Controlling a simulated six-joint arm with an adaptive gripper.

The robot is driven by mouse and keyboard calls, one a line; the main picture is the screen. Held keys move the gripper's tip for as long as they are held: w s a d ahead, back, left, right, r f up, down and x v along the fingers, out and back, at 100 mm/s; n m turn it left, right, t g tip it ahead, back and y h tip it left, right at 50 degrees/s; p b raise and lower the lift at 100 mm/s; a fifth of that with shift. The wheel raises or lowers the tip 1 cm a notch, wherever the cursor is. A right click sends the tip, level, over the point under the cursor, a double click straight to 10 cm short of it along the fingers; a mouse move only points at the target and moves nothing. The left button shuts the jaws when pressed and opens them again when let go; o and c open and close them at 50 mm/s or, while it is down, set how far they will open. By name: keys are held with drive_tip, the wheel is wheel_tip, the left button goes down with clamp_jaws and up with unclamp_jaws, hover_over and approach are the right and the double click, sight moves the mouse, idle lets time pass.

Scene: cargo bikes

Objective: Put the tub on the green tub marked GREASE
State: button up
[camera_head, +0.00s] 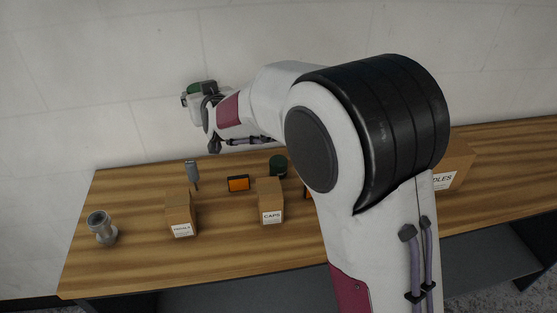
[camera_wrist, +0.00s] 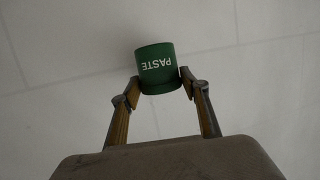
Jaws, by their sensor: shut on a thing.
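My gripper (camera_wrist: 160,88) is shut on a green tub (camera_wrist: 158,66) marked PASTE, whose lettering reads upside down in the wrist view. In the head view, the held tub (camera_head: 202,87) is partly hidden by my gripper, high above the table at the upper left, in front of the wall. A dark green tub (camera_head: 278,166) stands on the table behind the CAPS box, partly hidden by it. No marking on this tub can be read from here. My gripper is well above it and to its left.
On the wooden table (camera_head: 140,255) are a CAPS box (camera_head: 270,203), another labelled box (camera_head: 180,215), an orange-and-black box (camera_head: 238,184), a grey tool (camera_head: 192,173) and a grey round fitting (camera_head: 102,228). A larger box (camera_head: 453,165) is at right. My arm hides the middle.

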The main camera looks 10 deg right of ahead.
drive_tip(key=shift+d, duration=1.8)
drive_tip(key=n+g+y, duration=0.1)
drive_tip(key=n+y, duration=0.1)
drive_tip(key=y, duration=0.1)
hover_over(278, 163)
drive_tip(key=d, duration=0.1)
wheel_tip(278, 163, down, 5)
drive_tip(key=shift+s+d+r, duration=0.15)
drive_tip(key=shift+s+d, duration=0.05)
drive_tip(key=shift+s, duration=0.25)
drive_tip(key=shift+f, duration=3.15)
drive_tip(key=shift+f, duration=1.85)
drive_tip(key=shift+f, duration=0.15)
